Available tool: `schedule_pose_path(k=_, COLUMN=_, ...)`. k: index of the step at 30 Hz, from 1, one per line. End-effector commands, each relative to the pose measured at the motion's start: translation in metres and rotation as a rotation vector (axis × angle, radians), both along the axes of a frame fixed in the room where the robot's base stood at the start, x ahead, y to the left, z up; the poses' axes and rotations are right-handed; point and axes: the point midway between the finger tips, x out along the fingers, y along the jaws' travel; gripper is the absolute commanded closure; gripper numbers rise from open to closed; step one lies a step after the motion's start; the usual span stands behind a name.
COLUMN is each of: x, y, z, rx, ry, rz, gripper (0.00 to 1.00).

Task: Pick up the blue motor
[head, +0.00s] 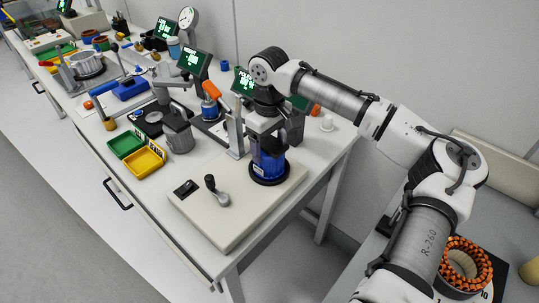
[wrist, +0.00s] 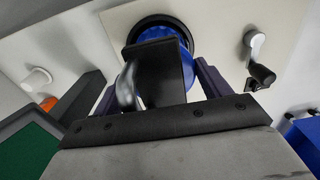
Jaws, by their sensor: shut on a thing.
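The blue motor (head: 269,166) stands upright in a dark round seat on a beige base plate, near the right end of the bench. My gripper (head: 266,145) comes down from above and is shut on it. In the wrist view the blue motor (wrist: 187,62) shows as a blue rim around a dark part, between the fingers of my gripper (wrist: 155,85). Its upper part is hidden by my gripper in the head view. I cannot tell whether it is clear of the seat.
The beige base plate (head: 238,205) carries a crank handle (head: 216,190). A yellow bin (head: 145,161) and a green bin (head: 125,144) sit at the bench's front edge. A copper-wound stator (head: 465,263) lies at the lower right.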

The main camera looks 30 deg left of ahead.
Motion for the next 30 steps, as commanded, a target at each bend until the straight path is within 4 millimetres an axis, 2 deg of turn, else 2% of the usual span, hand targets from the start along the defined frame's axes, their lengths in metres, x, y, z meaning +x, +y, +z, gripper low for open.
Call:
schedule_pose_path(k=1, x=0.0, y=0.0, z=0.0, rx=0.0, ry=0.0, rz=0.0, gripper=0.6)
schedule_pose_path(k=5, x=0.0, y=0.0, z=0.0, rx=0.0, ry=0.0, rz=0.0, gripper=0.77)
schedule_pose_path(k=6, x=0.0, y=0.0, z=0.002, rx=0.003, ry=-0.001, rz=0.0, gripper=0.79)
schedule_pose_path(k=14, x=0.0, y=0.0, z=0.003, rx=0.003, ry=-0.001, rz=0.0, gripper=0.79)
schedule_pose_path(k=19, x=0.001, y=0.001, z=0.011, rx=0.004, ry=-0.003, rz=0.0, gripper=0.79)
schedule_pose_path(k=23, x=0.001, y=0.001, z=0.026, rx=0.005, ry=-0.004, rz=0.0, gripper=0.79)
schedule_pose_path(k=30, x=0.001, y=0.001, z=0.074, rx=0.006, ry=-0.004, rz=0.0, gripper=0.79)
